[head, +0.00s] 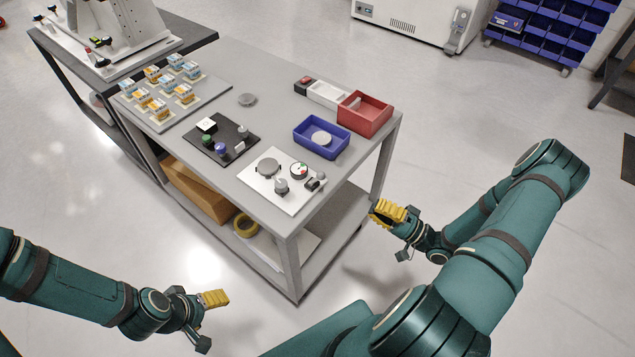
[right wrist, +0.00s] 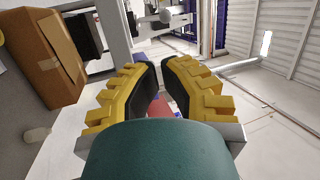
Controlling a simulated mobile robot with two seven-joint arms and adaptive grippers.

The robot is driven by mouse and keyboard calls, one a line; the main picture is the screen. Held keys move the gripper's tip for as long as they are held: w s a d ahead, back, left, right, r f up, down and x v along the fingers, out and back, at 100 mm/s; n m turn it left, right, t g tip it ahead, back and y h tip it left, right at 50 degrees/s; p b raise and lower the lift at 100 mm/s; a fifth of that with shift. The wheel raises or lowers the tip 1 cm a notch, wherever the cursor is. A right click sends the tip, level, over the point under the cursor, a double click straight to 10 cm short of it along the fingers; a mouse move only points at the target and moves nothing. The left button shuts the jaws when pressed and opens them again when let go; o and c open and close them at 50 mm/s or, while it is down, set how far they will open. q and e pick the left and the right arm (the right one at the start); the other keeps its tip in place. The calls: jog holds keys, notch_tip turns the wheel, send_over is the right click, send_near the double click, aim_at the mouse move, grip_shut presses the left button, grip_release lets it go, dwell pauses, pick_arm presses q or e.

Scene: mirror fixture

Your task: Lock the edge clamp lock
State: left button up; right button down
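The mirror fixture (head: 128,28) stands on a dark-topped bench at the upper left of the head view. Small clamp-like parts with red, black and white pieces (head: 98,50) sit along its near side. They are too small for me to tell which is the edge clamp lock or how its lever stands. My right gripper (head: 388,212) is beside the right end of the grey table, far from the fixture. In the right wrist view its yellow fingers (right wrist: 160,78) show a narrow gap with nothing held. My left gripper (head: 214,299) is low in front of the table, its fingers overlapping.
The grey table (head: 225,84) holds a white device plate (head: 262,187), a black device plate (head: 232,135), a blue bin (head: 304,142), a red bin (head: 364,113) and several small boxes. A cardboard box (head: 190,190) is below; it shows in the right wrist view (right wrist: 45,55).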

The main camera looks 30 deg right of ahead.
aim_at(317, 178)
jog(key=shift+s, duration=0.2)
dwell(0.3)
jog(key=x, duration=1.4)
jog(key=shift+r, duration=0.1)
jog(key=shift+a+r+g+p, duration=0.15)
jog(key=shift+g+p, duration=0.15)
jog(key=shift+p, duration=0.25)
